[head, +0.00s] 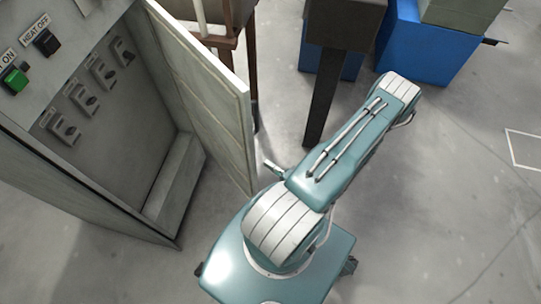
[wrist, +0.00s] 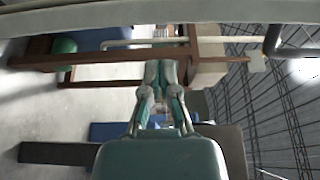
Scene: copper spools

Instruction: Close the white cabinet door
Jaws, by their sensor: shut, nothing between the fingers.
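The white cabinet door (head: 205,88) stands open in the head view, swung out from the right side of the grey cabinet (head: 165,190). Its outer edge reaches down close to my arm. In the wrist view my gripper (wrist: 161,70) points forward with its fingers together and nothing between them.
The cabinet panel carries a green button (head: 14,80), a black switch (head: 46,41) and several grey rotary switches. A dark post (head: 322,95) and a blue box (head: 425,45) stand behind my arm. Brown frame bars (wrist: 100,58) cross the wrist view. Floor at right is clear.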

